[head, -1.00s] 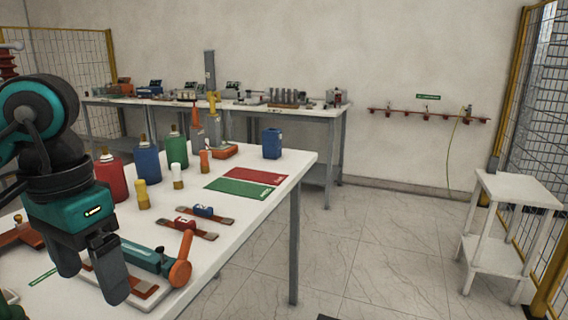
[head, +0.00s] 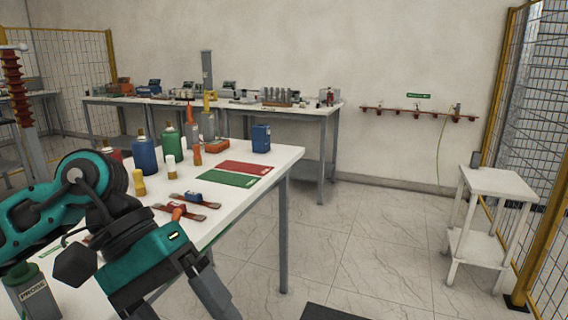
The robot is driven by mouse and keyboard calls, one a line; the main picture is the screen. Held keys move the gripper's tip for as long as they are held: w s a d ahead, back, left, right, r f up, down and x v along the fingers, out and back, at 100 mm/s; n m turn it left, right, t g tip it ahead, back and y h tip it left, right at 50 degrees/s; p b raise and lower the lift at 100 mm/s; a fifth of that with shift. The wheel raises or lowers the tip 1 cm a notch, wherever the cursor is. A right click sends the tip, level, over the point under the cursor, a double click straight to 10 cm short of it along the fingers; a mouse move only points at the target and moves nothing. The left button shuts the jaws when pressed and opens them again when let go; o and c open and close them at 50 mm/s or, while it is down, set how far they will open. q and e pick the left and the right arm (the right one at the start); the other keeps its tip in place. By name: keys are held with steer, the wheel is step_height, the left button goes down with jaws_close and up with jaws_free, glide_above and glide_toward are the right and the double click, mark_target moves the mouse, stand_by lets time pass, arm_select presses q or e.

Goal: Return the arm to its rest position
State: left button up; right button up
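My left arm comes in from the left, with teal and dark grey links. Its gripper (head: 172,302) is low in the head view, in front of the near edge of the white table (head: 262,170). Its two grey fingers are spread apart and nothing shows between them; the lower ends run close to or past the bottom of the frame. The arm hides part of the table top. My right gripper is not in view.
Bottles, including a blue one (head: 145,155) and a green one (head: 171,147), stand on the table. A grey holder marked PROBE (head: 35,297) is at the lower left. A white stand (head: 497,183) is at the right.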

arm_select(q)
steer(key=d+r+n+g+h, duration=0.2)
steer(key=d+r+n+h, duration=0.3)
steer(key=d+n+h, duration=0.55)
steer(key=w+a+f+m+t+y, duration=0.1)
steer(key=w+a+f+m+t, duration=0.2)
steer(key=m+t, duration=0.7)
steer(key=w+a+f+m+t+y+p, duration=0.1)
steer(key=w+a+f+m+t, duration=0.3)
steer(key=m, duration=1)
steer(key=w+a+f+m+t, duration=0.1)
steer(key=w+f+m+t, duration=0.15)
steer(key=m+t, duration=0.75)
steer(key=a+f+n+y, duration=0.4)
steer(key=f+n+y, duration=0.4)
steer(key=f+n, duration=0.2)
steer(key=s+a+f+n+g+y, duration=0.2)
steer(key=s+f+n, duration=0.3)
steer(key=f, duration=0.3)
steer(key=s+a+f+n+g+y+p, duration=0.1)
steer(key=s+a+f+n+g+y, duration=0.2)
steer(key=f, duration=0.6)
steer(key=s+n+g, duration=0.2)
steer(key=s+n, duration=0.1)
steer(key=s, duration=0.1)
steer(key=shift+s+a+f, duration=0.15)
steer(key=shift+a+f, duration=0.1)
steer(key=shift+a, duration=0.15)
